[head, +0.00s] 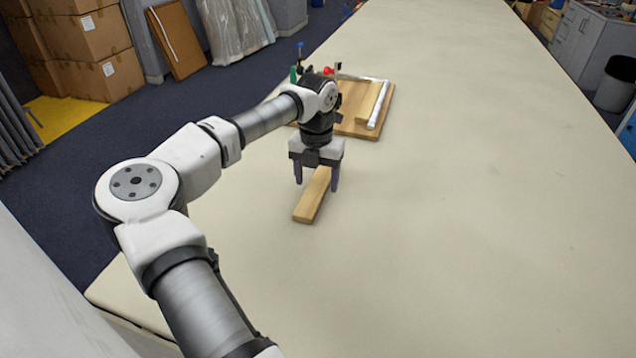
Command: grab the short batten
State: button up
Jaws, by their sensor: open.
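The short batten (309,205) is a light wooden bar lying on the cloth table, with its near end toward me and its far part hidden under my gripper. My gripper (316,184) is above the batten and points down. Its two dark fingers are open, one on the left side of the batten and one on the right. I cannot tell whether the fingertips touch the table or whether either finger touches the wood.
Behind my gripper lies a wooden board (352,124) with a white bar (379,105) along its right side and small coloured items at its far left. My arm hides part of it. The cloth table (480,200) is clear to the right. Cardboard boxes (85,50) stand on the floor at left.

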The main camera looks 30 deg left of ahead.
notch_tip(320, 180, down, 2)
jog(key=c, duration=1.1)
